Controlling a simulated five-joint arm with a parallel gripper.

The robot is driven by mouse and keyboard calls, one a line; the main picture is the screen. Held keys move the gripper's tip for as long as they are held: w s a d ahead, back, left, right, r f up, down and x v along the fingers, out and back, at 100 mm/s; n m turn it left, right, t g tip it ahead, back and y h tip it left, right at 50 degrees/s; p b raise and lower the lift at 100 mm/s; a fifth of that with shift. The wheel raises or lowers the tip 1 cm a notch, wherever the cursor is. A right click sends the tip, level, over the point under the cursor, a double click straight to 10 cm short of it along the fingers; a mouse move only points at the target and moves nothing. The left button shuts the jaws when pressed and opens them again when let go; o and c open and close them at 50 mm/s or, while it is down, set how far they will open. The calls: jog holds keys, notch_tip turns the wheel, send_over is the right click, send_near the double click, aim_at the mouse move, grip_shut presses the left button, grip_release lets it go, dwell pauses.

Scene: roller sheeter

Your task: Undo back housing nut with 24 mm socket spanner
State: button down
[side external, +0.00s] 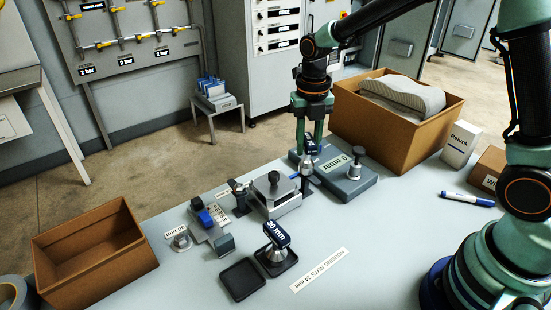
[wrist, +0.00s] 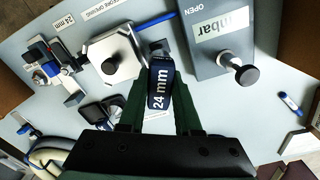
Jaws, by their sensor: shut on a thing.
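My gripper (side external: 311,130) is shut on the blue handle of the 24 mm socket spanner (side external: 310,144). In the wrist view, the handle (wrist: 160,88) reads "24 mm" between the two green fingers of my gripper (wrist: 162,105). In the side view, a silver socket shows below the handle, upright, just right of a metal block (side external: 280,202) with a black knob. That block (wrist: 105,49) also shows in the wrist view, left of the handle. I cannot make out the back housing nut, nor whether the socket sits on it.
A grey box (side external: 345,188) with an mbar display and knob stands close right of my gripper. The 30 mm spanner (side external: 277,236) stands in front in a black tray, beside an empty black tray (side external: 242,279). Cardboard boxes stand at left (side external: 97,262) and back right (side external: 392,131).

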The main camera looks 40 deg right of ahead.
jog(key=shift+r, duration=1.1)
jog(key=shift+r, duration=0.1)
jog(key=shift+r, duration=2.5)
